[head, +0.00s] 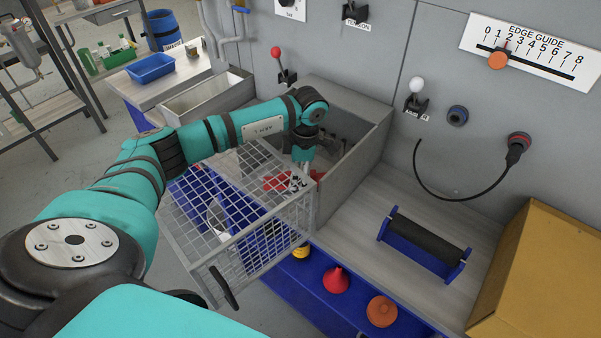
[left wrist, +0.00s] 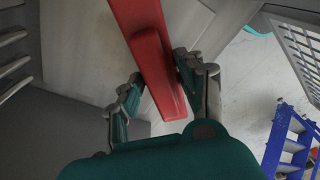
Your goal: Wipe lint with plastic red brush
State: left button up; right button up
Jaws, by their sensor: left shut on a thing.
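My left gripper (head: 297,180) is at the front of an open grey metal box (head: 352,190), by its open mesh door. It is shut on the red plastic brush (head: 276,181), which shows partly behind the mesh. In the left wrist view the brush (left wrist: 146,42) runs as a long red bar between the two fingers (left wrist: 158,72); its bristles cannot be made out. No lint can be made out; the box interior is partly hidden by my arm. My right gripper is out of view.
The mesh door (head: 262,236) swings out toward me, with a black handle. A dark roller on a blue stand (head: 424,243) and a cardboard box (head: 545,275) stand on the right worktop.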

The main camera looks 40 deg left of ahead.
pick_arm(q)
jog(key=shift+a+f, duration=0.15)
jog(key=shift+a, duration=0.45)
jog(key=shift+w+f+b, duration=0.1)
jog(key=shift+w+b, duration=0.35)
jog(key=shift+b, duration=0.2)
jog(key=shift+w+d+b, duration=0.15)
jog(key=shift+w+b, duration=0.95)
jog(key=shift+w, duration=0.4)
jog(key=shift+w+d+b, duration=0.15)
jog(key=shift+w+b, duration=0.9)
jog(key=shift+w, duration=0.85)
